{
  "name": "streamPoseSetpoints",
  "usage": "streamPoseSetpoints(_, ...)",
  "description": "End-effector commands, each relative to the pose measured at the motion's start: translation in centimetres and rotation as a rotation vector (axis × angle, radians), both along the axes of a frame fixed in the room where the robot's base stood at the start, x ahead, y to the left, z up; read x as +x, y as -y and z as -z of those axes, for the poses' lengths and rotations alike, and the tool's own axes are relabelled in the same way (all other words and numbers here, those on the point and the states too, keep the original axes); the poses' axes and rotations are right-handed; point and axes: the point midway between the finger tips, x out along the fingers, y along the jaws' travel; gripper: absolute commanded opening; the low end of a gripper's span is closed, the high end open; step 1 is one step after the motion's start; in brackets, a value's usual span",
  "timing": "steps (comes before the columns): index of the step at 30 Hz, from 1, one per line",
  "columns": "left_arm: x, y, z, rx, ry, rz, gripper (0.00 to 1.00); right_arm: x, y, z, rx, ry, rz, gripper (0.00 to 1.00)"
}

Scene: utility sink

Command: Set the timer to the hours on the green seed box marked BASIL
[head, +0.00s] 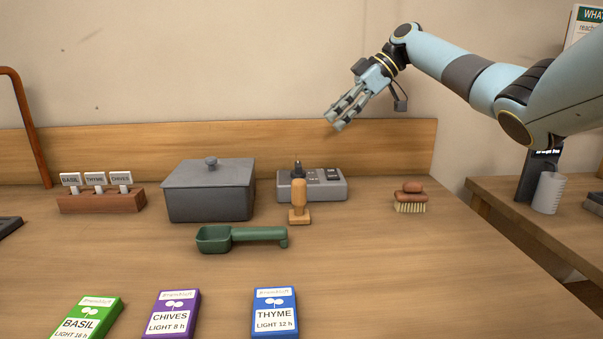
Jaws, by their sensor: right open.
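The green seed box (88,320) marked BASIL lies at the front left, its lower part cut off by the picture edge. Its label appears to read LIGHT 16 h. A grey device (336,190), which looks like the timer, sits at the back with a dark knob and small dark panels on top. Its settings are too small to read. A wooden stamp-like tool (299,198) stands in front of it and hides part of it. My right gripper (334,122) is open and empty, in the air above and behind the grey device. My left gripper is not in view.
Purple CHIVES (172,315) and blue THYME (274,312) boxes lie at the front. A green scoop (240,237), lidded grey box (210,192), wooden label holder (100,202) and brush (410,200) stand behind. The table's right front is clear.

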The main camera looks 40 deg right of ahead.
Motion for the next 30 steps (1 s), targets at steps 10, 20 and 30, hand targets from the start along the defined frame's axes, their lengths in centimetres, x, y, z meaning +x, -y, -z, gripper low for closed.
streamPoseSetpoints(10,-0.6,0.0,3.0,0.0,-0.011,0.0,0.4,0.3,-0.2,3.9,0.001,-0.012,-0.001,0.59)
streamPoseSetpoints(20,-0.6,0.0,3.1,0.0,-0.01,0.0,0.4,2.9,-3.4,7.8,0.003,-0.01,-0.001,0.59)
streamPoseSetpoints(30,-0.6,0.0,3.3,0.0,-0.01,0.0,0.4,4.9,-5.7,10.9,0.0,-0.011,0.0,0.59)
